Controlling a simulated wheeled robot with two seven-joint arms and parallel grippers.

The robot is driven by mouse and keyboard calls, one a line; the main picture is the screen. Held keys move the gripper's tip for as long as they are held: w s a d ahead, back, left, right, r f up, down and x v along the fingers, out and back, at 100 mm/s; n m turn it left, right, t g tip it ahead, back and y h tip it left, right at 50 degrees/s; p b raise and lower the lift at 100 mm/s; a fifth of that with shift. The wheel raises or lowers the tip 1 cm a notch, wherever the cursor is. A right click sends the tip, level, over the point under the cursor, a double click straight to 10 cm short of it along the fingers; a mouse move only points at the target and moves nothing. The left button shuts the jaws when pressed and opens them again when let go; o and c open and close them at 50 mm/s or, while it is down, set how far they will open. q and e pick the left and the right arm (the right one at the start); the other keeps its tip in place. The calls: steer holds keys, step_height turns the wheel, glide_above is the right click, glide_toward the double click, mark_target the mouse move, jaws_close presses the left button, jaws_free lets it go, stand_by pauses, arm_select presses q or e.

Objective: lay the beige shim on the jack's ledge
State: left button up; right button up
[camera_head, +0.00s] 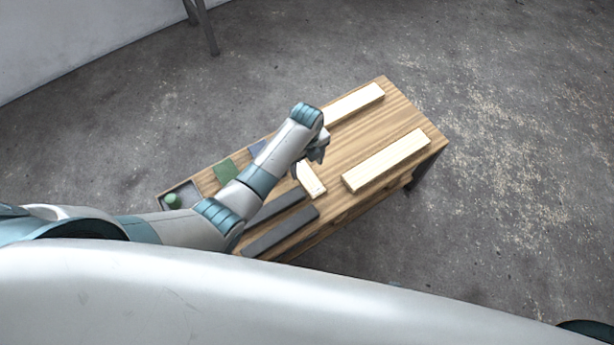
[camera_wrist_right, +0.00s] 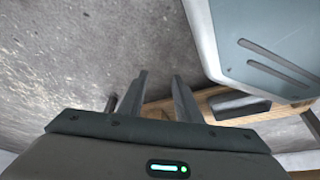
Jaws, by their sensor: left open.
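A short pale beige piece (camera_head: 312,180), which looks like the shim, lies on the wooden bench just below my left gripper in the head view. My left gripper (camera_head: 317,155) is open above the bench, close to the piece's upper end; its forearm and wrist hide part of the bench. I cannot tell whether the fingers touch the piece. I cannot make out the jack or its ledge. My right gripper (camera_wrist_right: 160,76) is open and empty over the concrete floor in the right wrist view, away from the shim.
Two long pale beams (camera_head: 386,160) lie on the bench (camera_head: 400,108)'s right part. Two dark grey bars (camera_head: 281,232) lie at its lower left. A green square (camera_head: 227,171), a blue square (camera_head: 257,148) and a grey tray (camera_head: 188,188) holding something green line its left part.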

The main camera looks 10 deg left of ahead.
mark_target(307, 177)
arm_select(q)
steer(key=f, duration=0.3)
steer(key=shift+s+d+f, duration=0.15)
steer(key=shift+s+f, duration=0.05)
steer(key=shift+s, duration=0.15)
steer(key=shift+f, duration=0.4)
arm_select(e)
steer(key=shift+a+f, duration=0.1)
steer(key=shift+a, duration=0.3)
steer(key=shift+s+d, duration=0.1)
